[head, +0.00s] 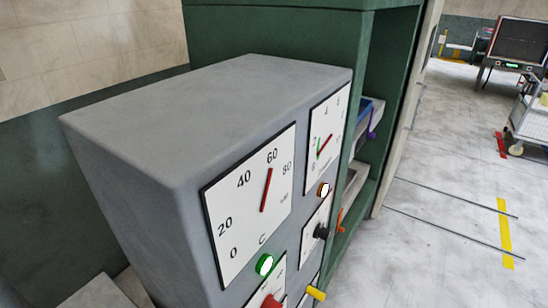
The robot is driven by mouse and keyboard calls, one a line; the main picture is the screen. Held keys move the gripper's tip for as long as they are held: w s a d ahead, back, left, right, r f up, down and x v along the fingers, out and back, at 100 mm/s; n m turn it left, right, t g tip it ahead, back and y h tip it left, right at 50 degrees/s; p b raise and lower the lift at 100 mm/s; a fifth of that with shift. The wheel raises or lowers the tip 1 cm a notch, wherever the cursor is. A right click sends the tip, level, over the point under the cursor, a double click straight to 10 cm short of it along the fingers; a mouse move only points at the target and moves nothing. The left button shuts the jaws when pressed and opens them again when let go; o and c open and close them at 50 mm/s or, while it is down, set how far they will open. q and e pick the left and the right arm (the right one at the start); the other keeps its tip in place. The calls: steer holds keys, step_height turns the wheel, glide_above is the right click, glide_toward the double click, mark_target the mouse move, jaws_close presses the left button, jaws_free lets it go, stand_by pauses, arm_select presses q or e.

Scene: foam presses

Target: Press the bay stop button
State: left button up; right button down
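A grey control cabinet (190,110) fills the middle of the head view, its panel facing right and toward me. The panel carries a large dial (240,213) with a red needle between 40 and 80, and a smaller dial (322,150). A lit green lamp (264,264) sits below the large dial and a lit amber lamp (324,189) below the smaller one. A red control (271,301) shows at the bottom edge, partly cut off; I cannot tell whether it is the bay stop button. A black knob (321,232) and a yellow control (316,293) are to its right. Neither gripper shows.
A green shelf frame (385,90) with bins stands right behind the cabinet. A pale floor (410,250) with thin dark rails and yellow marks is open on the right. A white cart (531,118) and a machine with a dark screen (518,40) stand at the far right.

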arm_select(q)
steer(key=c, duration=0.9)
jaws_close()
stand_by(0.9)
